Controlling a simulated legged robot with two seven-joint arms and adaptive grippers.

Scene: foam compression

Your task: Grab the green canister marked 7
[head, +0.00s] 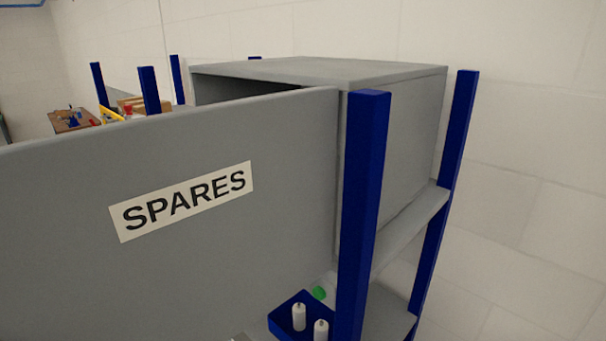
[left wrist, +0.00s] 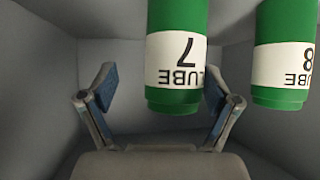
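The green canister marked 7 (left wrist: 177,62) shows in the left wrist view, with a white label reading LUBE and 7, upside down in the picture. Its upper part in the picture is cut off by the frame edge. My left gripper (left wrist: 168,88) is open, its two blue-padded fingers spread apart. The canister's end shows between the fingers, nearer the right one. A gap shows on the left; I cannot tell whether the right finger touches it. My left gripper is hidden in the head view, and my right gripper is in neither view.
A similar green canister marked 8 (left wrist: 284,55) is just to the right. Grey walls enclose both. In the head view, an open grey door marked SPARES (head: 270,150) blocks the cabinet (head: 395,135) opening. A blue tray (head: 283,323) with white bottles sits below, beside blue posts (head: 362,200).

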